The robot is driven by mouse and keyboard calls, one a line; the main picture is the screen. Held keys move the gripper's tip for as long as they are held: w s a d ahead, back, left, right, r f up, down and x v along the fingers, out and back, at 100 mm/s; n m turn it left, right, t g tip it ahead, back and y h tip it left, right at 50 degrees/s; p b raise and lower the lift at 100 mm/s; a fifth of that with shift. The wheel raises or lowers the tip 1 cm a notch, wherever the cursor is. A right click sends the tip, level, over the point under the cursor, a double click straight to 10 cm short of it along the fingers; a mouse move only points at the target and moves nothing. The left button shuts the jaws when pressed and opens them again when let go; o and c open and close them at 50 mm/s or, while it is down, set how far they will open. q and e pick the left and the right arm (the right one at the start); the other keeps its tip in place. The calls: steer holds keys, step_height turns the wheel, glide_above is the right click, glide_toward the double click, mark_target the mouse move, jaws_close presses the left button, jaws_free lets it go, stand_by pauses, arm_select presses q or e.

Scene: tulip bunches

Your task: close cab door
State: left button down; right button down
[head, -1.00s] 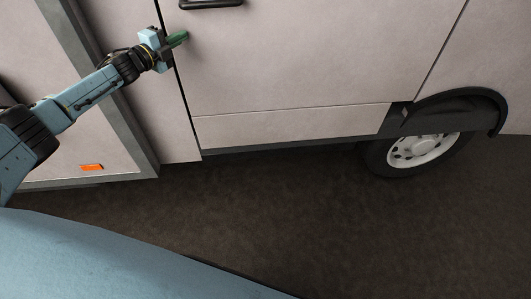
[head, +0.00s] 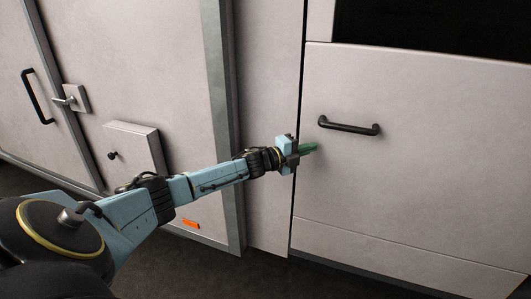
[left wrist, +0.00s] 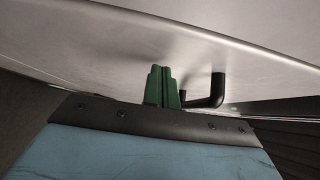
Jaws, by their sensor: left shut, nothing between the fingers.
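The cab door (head: 400,190) is a pale panel filling the right of the head view, with a dark window above. A black bar handle (head: 349,126) is fixed on its upper left part. A dark gap runs down its left edge. My left gripper (head: 312,148) has its green fingers shut and empty, at the door's left part, just below and left of the handle. In the left wrist view the green fingers (left wrist: 162,87) are together, close to the pale door panel (left wrist: 120,50), with the black handle (left wrist: 212,92) to their right. Contact cannot be told. My right gripper is not in view.
Left of the gap stands a pale vehicle body with a grey frame strip (head: 222,110), a small hatch (head: 135,148), a latch (head: 70,98) and a long black handle (head: 37,96). An orange marker (head: 191,224) sits low. Dark floor (head: 200,275) shows below.

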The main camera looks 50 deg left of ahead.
arm_select(q)
steer(key=s+a+b, duration=0.1)
steer(key=s+a, duration=0.6)
steer(key=s, duration=0.2)
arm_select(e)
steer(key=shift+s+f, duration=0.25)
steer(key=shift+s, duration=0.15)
arm_select(q)
steer(key=shift+f, duration=0.1)
